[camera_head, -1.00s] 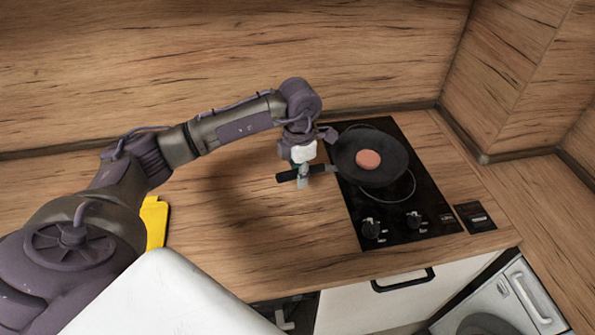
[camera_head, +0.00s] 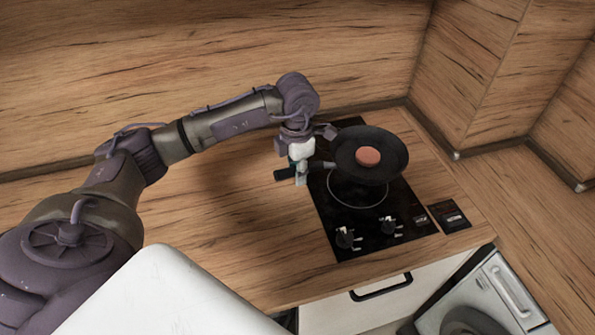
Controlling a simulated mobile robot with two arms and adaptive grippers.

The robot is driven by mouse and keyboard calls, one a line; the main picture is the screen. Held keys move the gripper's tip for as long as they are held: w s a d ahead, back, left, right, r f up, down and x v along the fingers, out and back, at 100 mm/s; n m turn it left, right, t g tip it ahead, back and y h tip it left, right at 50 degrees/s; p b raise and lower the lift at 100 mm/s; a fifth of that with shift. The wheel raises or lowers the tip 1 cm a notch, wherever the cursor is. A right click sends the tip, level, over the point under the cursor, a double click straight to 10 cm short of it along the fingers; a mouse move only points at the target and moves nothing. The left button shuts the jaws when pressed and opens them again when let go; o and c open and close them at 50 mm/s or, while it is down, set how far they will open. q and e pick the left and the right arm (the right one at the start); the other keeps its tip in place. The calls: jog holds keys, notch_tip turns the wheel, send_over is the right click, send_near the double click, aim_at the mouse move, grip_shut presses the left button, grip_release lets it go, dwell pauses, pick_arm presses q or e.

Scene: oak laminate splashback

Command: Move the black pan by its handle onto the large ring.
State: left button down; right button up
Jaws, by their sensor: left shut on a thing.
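The black pan (camera_head: 395,158) shows over the back right part of the black hob, with its right rim past the hob's edge in this view. A round brown patty (camera_head: 367,156) lies in it. My left gripper (camera_head: 301,176) is shut on the pan's handle (camera_head: 284,175), left of the pan. The pan appears slightly above the hob, but the gap is hard to judge. One cooking ring (camera_head: 358,206) shows in front of the pan, its back part hidden. Any ring behind is covered, so I cannot compare sizes. My right gripper is out of view.
The hob (camera_head: 385,255) has two knobs (camera_head: 345,238) at its front. Wooden worktop (camera_head: 235,235) is clear left of it. A wooden splashback (camera_head: 200,70) stands behind, and a side wall (camera_head: 455,75) rises at the right.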

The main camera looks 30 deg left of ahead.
pick_arm(q)
jog(key=shift+f+b, duration=0.5)
jog(key=shift+b, duration=0.1)
jog(key=shift+w+f+b, duration=0.1)
jog(key=shift+f+b, duration=2.6)
jog(key=shift+f, duration=0.55)
jog(key=shift+f+b, duration=0.5)
jog(key=shift+b, duration=0.1)
